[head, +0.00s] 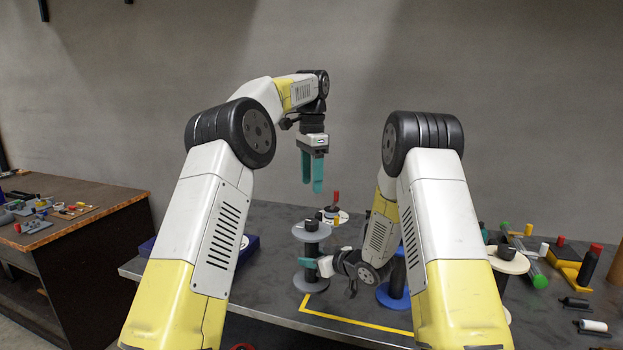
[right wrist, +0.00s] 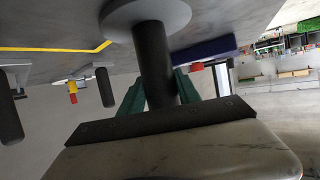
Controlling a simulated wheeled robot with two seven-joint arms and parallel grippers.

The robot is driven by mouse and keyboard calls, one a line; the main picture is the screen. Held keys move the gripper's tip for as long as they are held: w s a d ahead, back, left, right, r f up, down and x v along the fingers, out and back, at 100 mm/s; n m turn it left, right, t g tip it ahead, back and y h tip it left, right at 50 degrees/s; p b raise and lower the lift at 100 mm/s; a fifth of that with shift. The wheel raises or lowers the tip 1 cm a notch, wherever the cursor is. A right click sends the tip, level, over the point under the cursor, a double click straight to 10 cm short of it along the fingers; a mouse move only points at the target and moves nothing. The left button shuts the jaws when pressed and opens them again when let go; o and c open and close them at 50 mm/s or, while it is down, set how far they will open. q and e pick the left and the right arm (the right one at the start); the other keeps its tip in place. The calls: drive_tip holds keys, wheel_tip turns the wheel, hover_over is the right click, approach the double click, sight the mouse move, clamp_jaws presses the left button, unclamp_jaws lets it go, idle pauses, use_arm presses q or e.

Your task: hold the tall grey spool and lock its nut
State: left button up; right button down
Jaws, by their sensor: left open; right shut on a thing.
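My right gripper (head: 313,264) is shut on the spool's post, low down and from the right side. In the right wrist view the dark post (right wrist: 153,60) stands between the teal fingers, with a grey flange (right wrist: 145,14) beyond. My left gripper (head: 312,183) is open, empty and pointing down, a little above the nut and apart from it.
A blue spool (head: 393,293) stands partly hidden behind my right arm. A cream-topped spool (head: 508,262) is farther right. A small stand with a red piece (head: 336,197) is just behind the grey spool. Several tools and blocks (head: 570,255) crowd the right side.

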idle(0.4)
drive_tip(key=c, duration=0.8)
unclamp_jaws()
drive_tip(key=shift+o, duration=0.2)
